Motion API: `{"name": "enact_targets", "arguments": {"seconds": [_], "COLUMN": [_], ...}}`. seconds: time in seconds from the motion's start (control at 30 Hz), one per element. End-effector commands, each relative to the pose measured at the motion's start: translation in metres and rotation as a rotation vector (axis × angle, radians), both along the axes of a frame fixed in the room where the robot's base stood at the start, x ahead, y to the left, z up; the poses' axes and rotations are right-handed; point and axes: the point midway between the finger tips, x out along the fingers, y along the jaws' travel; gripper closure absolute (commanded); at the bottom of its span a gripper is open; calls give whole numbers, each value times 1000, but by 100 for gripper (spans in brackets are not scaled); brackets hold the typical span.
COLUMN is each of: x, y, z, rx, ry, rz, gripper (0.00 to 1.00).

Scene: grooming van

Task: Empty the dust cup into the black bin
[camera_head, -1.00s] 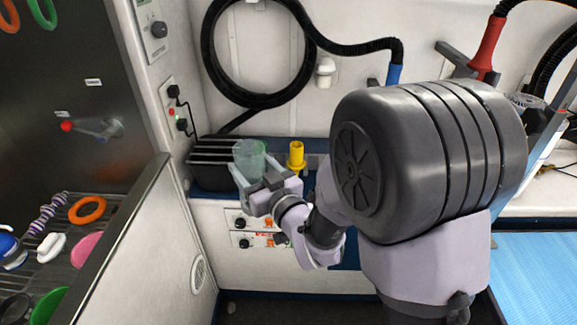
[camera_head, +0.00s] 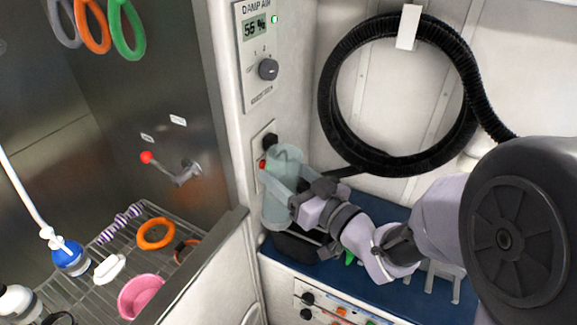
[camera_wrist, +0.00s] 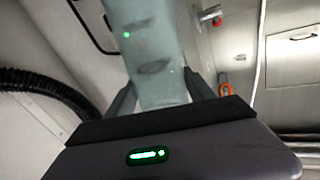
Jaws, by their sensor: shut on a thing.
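The dust cup (camera_head: 283,165) is a translucent grey-green cup at the left end of the counter. My gripper (camera_head: 290,193) is shut on its side and holds it up, leaning slightly. In the wrist view the cup (camera_wrist: 150,55) stands between the two fingers, with dark smudges on its wall. I cannot tell what is inside it. A black shape (camera_head: 296,249), which looks like part of the black bin, shows low under the cup and gripper. Its opening is mostly hidden.
A control panel (camera_head: 262,60) and a socket are on the wall close behind the cup. A black hose coil (camera_head: 327,95) hangs to the right. The blue counter (camera_head: 400,287) runs right. A wire rack (camera_head: 105,290) with grooming items is at left.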

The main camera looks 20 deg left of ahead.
Motion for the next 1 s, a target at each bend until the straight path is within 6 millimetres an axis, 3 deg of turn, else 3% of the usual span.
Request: {"name": "enact_targets", "arguments": {"seconds": [0.17, 0.53, 0.7, 1.0], "x": [18, 36, 36, 34], "y": [-9, -19, -18, -17], "z": [-14, -77, -110, -130], "rx": [174, 525, 647, 788], "ry": [369, 1087, 1334, 1627], "rz": [-4, -3, 0, -1], "gripper": [78, 78, 78, 78]}}
